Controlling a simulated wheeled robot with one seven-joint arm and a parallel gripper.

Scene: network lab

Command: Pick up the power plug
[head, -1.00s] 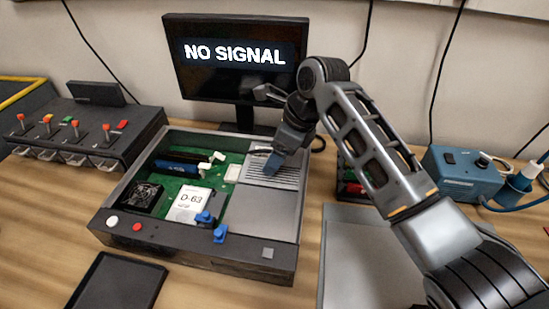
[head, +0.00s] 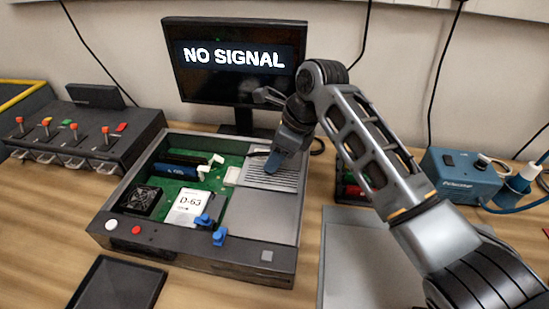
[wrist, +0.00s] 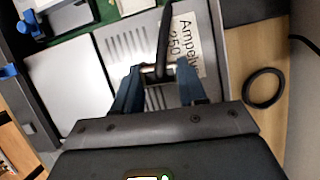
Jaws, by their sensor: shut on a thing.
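The power plug (wrist: 161,62) is a black plug or cord end, seen in the wrist view between my two blue fingertips. My gripper (wrist: 158,75) is shut on it, above the silver vented power supply (wrist: 118,45) with a white label. In the head view, my gripper (head: 275,166) is over the vented cover at the back right of the open computer case (head: 190,257). A short dark piece (head: 259,153) sticks out left of the fingers there. Most of the plug is hidden by the fingers in the head view.
A monitor (head: 236,90) reading NO SIGNAL stands behind the case. A switch box (head: 90,130) is at the left and a blue box (head: 462,178) at the right. A dark tray (head: 118,284) lies in front. A black ring (wrist: 264,88) lies on the table.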

